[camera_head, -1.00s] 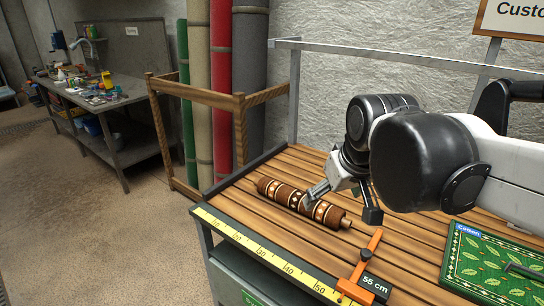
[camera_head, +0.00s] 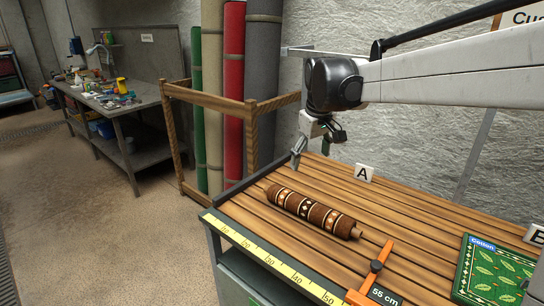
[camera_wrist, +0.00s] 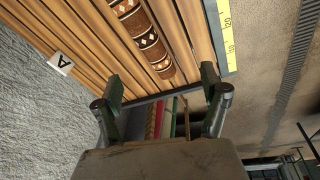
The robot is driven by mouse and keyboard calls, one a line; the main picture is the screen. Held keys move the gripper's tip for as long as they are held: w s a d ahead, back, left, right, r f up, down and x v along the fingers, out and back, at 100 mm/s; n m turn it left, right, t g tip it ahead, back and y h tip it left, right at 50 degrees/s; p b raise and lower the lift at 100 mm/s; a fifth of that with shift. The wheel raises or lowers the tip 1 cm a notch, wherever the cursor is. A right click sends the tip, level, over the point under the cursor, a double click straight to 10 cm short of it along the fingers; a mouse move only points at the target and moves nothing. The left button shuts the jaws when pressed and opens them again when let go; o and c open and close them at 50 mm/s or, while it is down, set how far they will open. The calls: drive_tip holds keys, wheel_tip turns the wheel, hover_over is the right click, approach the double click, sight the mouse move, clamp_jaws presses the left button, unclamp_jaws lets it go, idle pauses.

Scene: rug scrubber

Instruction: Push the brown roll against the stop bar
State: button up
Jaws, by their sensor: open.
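The brown roll (camera_head: 310,212), banded with cream patterns, lies on the slatted wooden table. Its right end is a short gap from an orange bar (camera_head: 376,266) marked 55 cm, which I take as the stop bar. My gripper (camera_head: 318,148) is open and empty, above the back left part of the table, behind and apart from the roll's left end. In the wrist view, my open fingers (camera_wrist: 160,88) straddle empty space, with the roll (camera_wrist: 146,40) beyond them. The stop bar is not visible there.
A yellow ruler (camera_head: 265,260) runs along the front edge. A green leaf-patterned rug (camera_head: 495,272) lies at right. An A sign (camera_head: 364,173) stands behind. A wooden rack (camera_head: 205,98) stands left of the table. Boards around the roll are clear.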

drive_tip(key=w+a+f+n+g, duration=0.2)
drive_tip(key=w+f, duration=0.4)
drive_tip(key=w, duration=0.4)
drive_tip(key=n, duration=0.1)
hover_over(286, 191)
wheel_tip(286, 191, down, 7)
drive_tip(key=shift+s+d+g, duration=0.1)
drive_tip(key=shift+s+g, duration=0.1)
drive_tip(key=shift+g, duration=0.2)
drive_tip(key=shift+f, duration=0.1)
wheel_tip(286, 191, down, 14)
drive_tip(key=shift+r, duration=0.15)
drive_tip(key=shift+c, duration=0.5)
drive_tip(key=c, duration=1.8)
drive_tip(key=shift+w, duration=0.1)
